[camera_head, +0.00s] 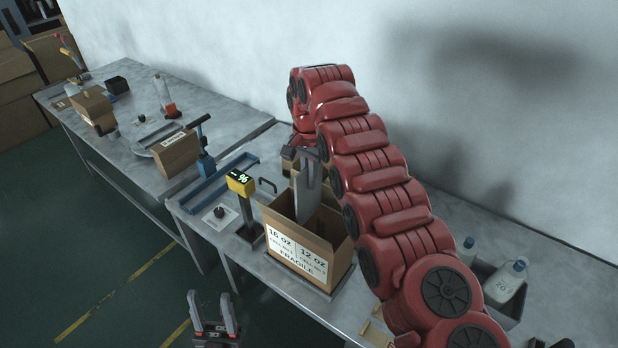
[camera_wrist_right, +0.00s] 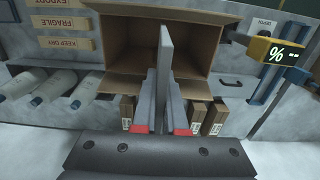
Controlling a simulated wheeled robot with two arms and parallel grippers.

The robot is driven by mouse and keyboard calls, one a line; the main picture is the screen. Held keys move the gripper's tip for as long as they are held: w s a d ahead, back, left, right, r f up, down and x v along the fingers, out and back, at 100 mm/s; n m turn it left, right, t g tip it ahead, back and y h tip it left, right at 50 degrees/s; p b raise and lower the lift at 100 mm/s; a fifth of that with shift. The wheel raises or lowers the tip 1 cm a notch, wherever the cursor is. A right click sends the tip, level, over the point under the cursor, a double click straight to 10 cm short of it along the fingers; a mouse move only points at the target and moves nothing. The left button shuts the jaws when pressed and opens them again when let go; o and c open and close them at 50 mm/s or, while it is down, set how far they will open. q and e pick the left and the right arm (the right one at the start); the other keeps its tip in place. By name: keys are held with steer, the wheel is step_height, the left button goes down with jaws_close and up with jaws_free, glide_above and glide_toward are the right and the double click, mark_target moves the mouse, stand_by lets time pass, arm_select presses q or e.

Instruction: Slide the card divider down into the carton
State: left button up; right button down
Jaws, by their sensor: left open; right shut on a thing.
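The open brown carton (camera_head: 330,262) stands on the bench, with a white label marked FRAGILE on its front. The card divider (camera_head: 306,198) is a thin grey sheet, held roughly upright at the carton mouth. I cannot tell how far its lower end is inside. My right gripper (camera_head: 306,160) is shut on the divider's top, above the carton. In the right wrist view the divider (camera_wrist_right: 165,65) juts from the fingers (camera_wrist_right: 164,118) toward the carton's open interior (camera_wrist_right: 125,45). My left gripper (camera_head: 213,312) is open and empty, in front of the bench, left of the carton.
A yellow readout on a post (camera_head: 241,183) stands close left of the carton. A grey bin with white bottles (camera_head: 505,282) is at the right. Small cartons (camera_wrist_right: 127,110) stand beside the carton. Another bench (camera_head: 140,100) with boxes and tools lies far left.

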steer(key=b, duration=0.8)
glide_above(309, 217)
steer(key=shift+w+f, duration=0.15)
steer(key=shift+f, duration=2.05)
steer(key=shift+w+f, duration=0.15)
steer(key=shift+f, duration=2)
steer(key=shift+f+b, duration=2.65)
steer(key=shift+f, duration=0.35)
steer(key=shift+f+b, duration=0.75)
steer(key=shift+f, duration=0.65)
steer(key=shift+f+b, duration=0.15)
steer(key=shift+b, duration=0.15)
